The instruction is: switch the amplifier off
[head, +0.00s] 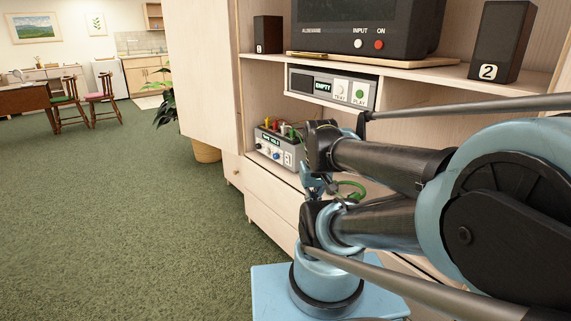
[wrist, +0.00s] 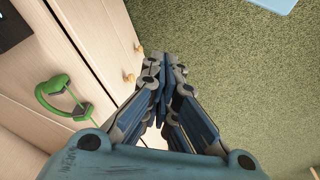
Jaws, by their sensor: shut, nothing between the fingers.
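A grey box with knobs and coloured plugs along its top, apparently the amplifier (head: 276,151), stands on the lower cabinet shelf in the head view. Its label and its switch are too small to read surely, and my arm is close to its right side. My gripper (head: 313,184) is in front of the cabinet, just right of and below this box in the picture, partly hidden by my arm links. In the wrist view my gripper (wrist: 163,72) is shut and empty, its fingertips over the carpet by the cabinet front. The box does not show clearly in the wrist view.
A player (head: 330,87) reading EMPTY sits on the shelf above, below a television (head: 362,28). Speakers (head: 498,42) flank the television. Green headphones (wrist: 62,97) lie on the cabinet's lower surface. Drawer knobs (wrist: 130,78) stick out. Green carpet (head: 150,230) is clear at left.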

